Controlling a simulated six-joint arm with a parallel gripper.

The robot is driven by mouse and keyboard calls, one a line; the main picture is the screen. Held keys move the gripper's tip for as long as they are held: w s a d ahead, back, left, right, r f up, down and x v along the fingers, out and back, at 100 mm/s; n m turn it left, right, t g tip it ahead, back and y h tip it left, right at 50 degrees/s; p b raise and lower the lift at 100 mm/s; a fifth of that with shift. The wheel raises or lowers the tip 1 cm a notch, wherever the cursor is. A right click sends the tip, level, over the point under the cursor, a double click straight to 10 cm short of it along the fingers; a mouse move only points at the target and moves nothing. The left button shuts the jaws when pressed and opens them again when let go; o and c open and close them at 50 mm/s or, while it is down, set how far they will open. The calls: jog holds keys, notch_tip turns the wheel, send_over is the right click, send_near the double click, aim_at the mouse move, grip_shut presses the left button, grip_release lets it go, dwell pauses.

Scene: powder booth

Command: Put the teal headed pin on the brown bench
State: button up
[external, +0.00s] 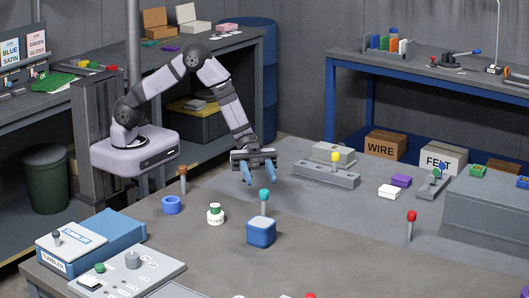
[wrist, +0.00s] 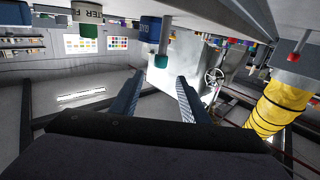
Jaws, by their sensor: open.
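In the wrist view, which is upside down, the teal head (wrist: 161,61) shows beyond the fingertips, below the blue block (wrist: 150,28). My gripper (external: 258,179) points down, open and empty, just above and slightly left of the pin in the external view. In the wrist view my gripper's fingertips (wrist: 160,78) are apart with nothing held.
A yellow-headed pin (external: 335,157) on a grey fixture and a red-headed pin (external: 411,219) are to the right.

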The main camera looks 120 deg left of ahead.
aim_at(264, 190)
jog(key=shift+f, duration=0.8)
jog(key=shift+w+d+r, duration=0.25)
jog(key=shift+w+d, duration=0.1)
jog(key=shift+f+p+x, duration=0.15)
jog(key=shift+p+x, duration=0.65)
jog(key=shift+x, duration=0.8)
jog(key=shift+f+p+x, duration=0.2)
jog(key=shift+p+x, duration=0.55)
jog(key=shift+x, duration=0.85)
jog(key=shift+s, duration=0.1)
grip_shut()
